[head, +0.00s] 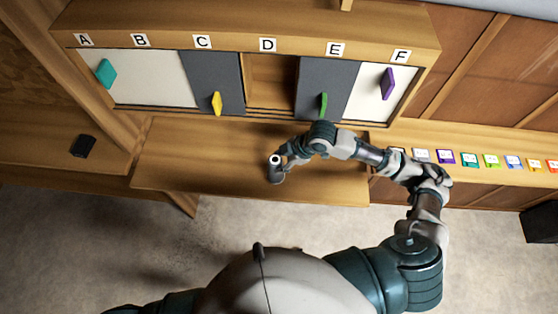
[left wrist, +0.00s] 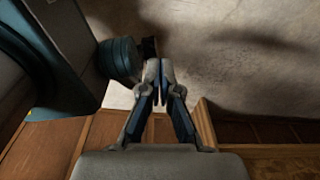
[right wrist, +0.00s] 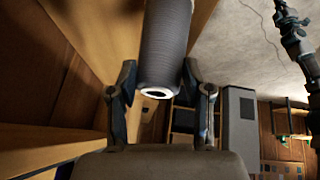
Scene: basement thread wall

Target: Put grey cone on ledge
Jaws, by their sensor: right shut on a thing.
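The grey cone (head: 278,174), a grey thread spool with a pale ring at its end, is in my right gripper (head: 284,161) over the wooden board below the cabinet. In the right wrist view the ribbed grey cone (right wrist: 166,45) sits between the two fingers of my right gripper (right wrist: 161,75). I cannot tell whether it touches the board. My left gripper (left wrist: 158,75) is shut and empty over the floor in the left wrist view; the head view does not show it. A wooden ledge (head: 480,140) runs along the wall at right.
A cabinet (head: 270,38) has bays labelled A to F. Several coloured labels (head: 468,160) line the right ledge. A black block (head: 84,146) lies at left. The wooden board (head: 190,165) is clear left of the cone.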

